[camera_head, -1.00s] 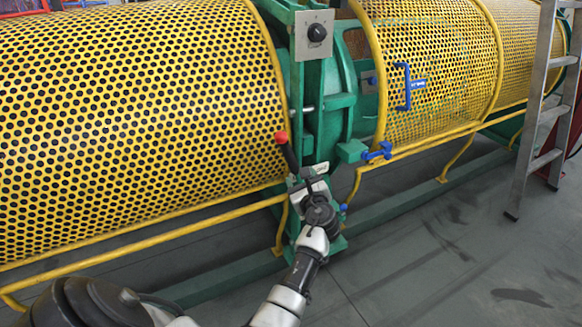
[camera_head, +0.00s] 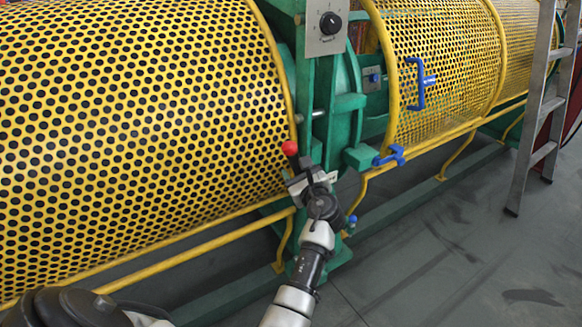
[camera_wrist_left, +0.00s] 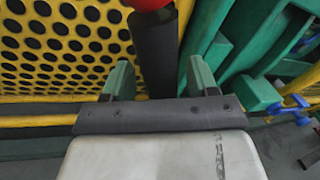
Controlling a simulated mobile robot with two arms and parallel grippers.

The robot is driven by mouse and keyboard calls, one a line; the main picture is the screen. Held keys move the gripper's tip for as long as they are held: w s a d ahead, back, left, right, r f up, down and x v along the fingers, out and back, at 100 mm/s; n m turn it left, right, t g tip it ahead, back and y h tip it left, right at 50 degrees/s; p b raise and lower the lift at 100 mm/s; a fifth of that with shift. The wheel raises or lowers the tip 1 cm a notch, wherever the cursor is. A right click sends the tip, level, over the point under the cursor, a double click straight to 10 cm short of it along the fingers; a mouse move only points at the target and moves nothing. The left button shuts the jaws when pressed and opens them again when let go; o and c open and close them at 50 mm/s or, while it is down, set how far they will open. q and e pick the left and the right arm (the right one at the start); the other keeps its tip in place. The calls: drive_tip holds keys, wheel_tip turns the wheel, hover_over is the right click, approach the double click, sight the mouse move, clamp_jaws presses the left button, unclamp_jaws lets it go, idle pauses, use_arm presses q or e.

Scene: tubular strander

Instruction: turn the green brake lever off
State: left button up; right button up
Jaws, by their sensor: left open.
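The brake lever (camera_head: 294,160) is a dark shaft with a red ball knob (camera_head: 290,147), standing in front of the green machine frame. My left gripper (camera_head: 308,177) is just below the knob and hides the lower shaft. In the left wrist view, the dark shaft (camera_wrist_left: 155,55) stands upright between my two green-tipped fingers (camera_wrist_left: 160,78), with a gap on each side. The red knob (camera_wrist_left: 148,4) is cut off at the top edge. The fingers are open. The lever's base is hidden. My right gripper is not in view.
A yellow perforated guard drum (camera_head: 130,120) fills the left, with a yellow rail (camera_head: 200,255) below. A yellow mesh guard (camera_head: 445,65) with a blue handle (camera_head: 418,82) is at right. An aluminium ladder (camera_head: 533,120) stands far right. Grey floor (camera_head: 450,250) is clear in front.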

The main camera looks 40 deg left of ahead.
use_arm(q)
drive_tip(key=shift+w+r, duration=0.1)
clamp_jaws()
idle(0.4)
drive_tip(key=shift+r, duration=0.15)
